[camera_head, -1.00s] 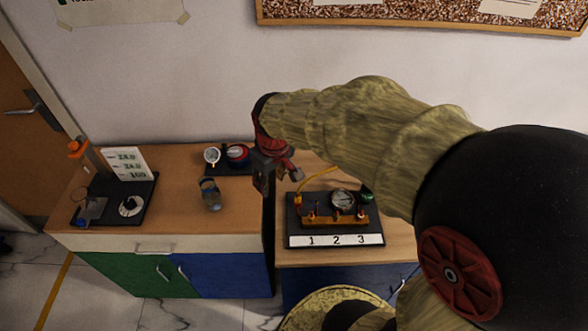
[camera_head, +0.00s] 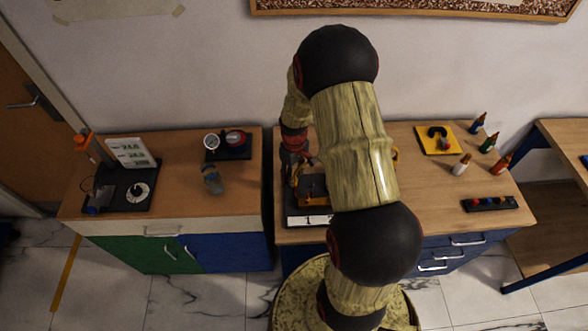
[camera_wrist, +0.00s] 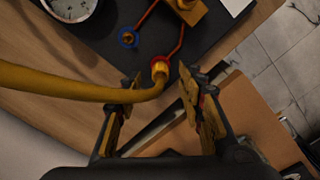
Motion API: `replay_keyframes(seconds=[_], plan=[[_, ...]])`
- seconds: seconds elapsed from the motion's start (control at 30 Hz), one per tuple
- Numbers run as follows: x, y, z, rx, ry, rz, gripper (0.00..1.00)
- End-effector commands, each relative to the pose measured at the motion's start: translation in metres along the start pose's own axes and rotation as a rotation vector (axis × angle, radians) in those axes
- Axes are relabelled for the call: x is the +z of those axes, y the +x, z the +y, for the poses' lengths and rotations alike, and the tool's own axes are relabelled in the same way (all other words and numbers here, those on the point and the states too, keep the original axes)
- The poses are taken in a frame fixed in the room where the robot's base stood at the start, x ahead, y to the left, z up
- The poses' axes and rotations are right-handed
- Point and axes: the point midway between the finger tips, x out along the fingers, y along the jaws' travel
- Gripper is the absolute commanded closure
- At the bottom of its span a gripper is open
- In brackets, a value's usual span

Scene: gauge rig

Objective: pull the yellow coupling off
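The yellow coupling (camera_wrist: 160,67), with a red ring and a yellow hose (camera_wrist: 75,84) bending away to the left, shows in the wrist view at the edge of the dark rig board (camera_wrist: 110,38). My gripper (camera_wrist: 160,82) is open, with one finger left and one right of the coupling end. The coupling appears just beyond the fingertips; I cannot tell whether they touch it. In the head view my gripper (camera_head: 292,176) is at the left end of the rig, whose label strip (camera_head: 308,221) shows "1". My arm hides most of the rig.
In the wrist view a blue-ringed port (camera_wrist: 128,38) with a red line and a gauge (camera_wrist: 72,5) lie close by. In the head view a padlock-like object (camera_head: 212,180) and a gauge (camera_head: 211,142) stand on the left cabinet. Several bottles stand right of my arm.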

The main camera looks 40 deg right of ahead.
Motion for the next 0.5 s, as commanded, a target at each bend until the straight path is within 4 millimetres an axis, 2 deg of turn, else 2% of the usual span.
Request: replay_keyframes(seconds=[0.2,0.5], plan=[[0.000,0.022,-0.001,-0.001,0.000,-0.002,0.61],[0.000,0.027,0.000,0.000,0.000,0.000,0.61]])
